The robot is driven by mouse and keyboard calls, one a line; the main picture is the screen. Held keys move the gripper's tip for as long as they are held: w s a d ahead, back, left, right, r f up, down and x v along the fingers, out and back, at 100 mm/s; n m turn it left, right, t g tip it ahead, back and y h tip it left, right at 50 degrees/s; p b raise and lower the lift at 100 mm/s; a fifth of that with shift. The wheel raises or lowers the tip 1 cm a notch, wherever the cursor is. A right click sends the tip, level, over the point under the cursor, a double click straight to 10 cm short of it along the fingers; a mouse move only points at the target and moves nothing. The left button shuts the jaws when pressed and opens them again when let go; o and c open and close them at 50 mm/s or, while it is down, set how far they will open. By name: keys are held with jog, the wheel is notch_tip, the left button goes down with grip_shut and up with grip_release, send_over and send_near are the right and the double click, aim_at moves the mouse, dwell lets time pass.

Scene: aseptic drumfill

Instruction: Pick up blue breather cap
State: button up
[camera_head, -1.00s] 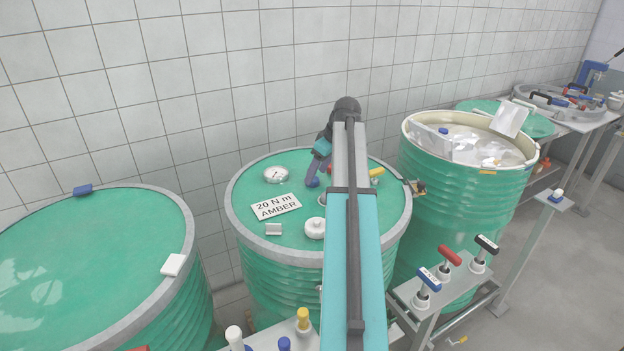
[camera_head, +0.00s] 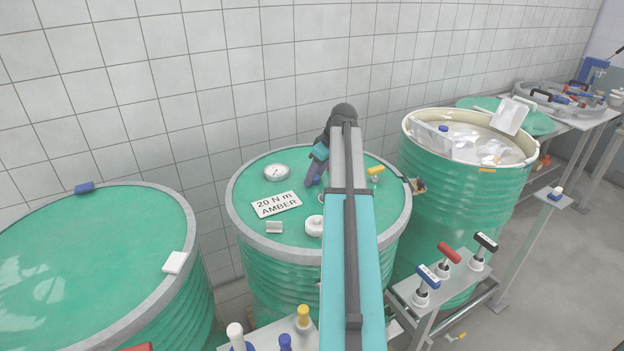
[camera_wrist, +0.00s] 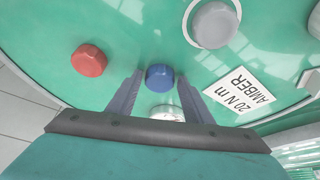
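The blue breather cap (camera_wrist: 159,77) stands on the green drum lid, in the middle of the wrist view. My gripper (camera_wrist: 160,82) is open, with one dark finger on each side of the cap. I see gaps between the fingers and the cap; I cannot tell how far the tips are above the lid. In the head view, my gripper (camera_head: 314,181) is at the back middle of the centre drum's lid, with a bit of blue cap (camera_head: 317,180) beside it. My arm hides part of the lid there.
A red cap (camera_wrist: 89,60) and a grey round fitting (camera_wrist: 214,24) flank the blue cap. The lid also bears a "20 N m AMBER" label (camera_head: 276,204), a gauge (camera_head: 276,172), a white cap (camera_head: 315,226) and a yellow-topped fitting (camera_head: 375,172). A tiled wall stands behind.

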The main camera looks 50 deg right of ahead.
jog(key=c, duration=0.7)
jog(key=shift+r, duration=0.1)
jog(key=shift+r+b, duration=0.7)
jog(key=shift+r, duration=0.95)
jog(key=s+d+b, duration=0.1)
jog(key=s+d, duration=0.1)
jog(key=s, duration=0.3)
jog(key=s+d+r+b, duration=0.1)
jog(key=s+d, duration=0.1)
jog(key=s, duration=0.3)
jog(key=s+d+b, duration=0.2)
jog(key=s, duration=0.3)
jog(key=shift+r, duration=0.25)
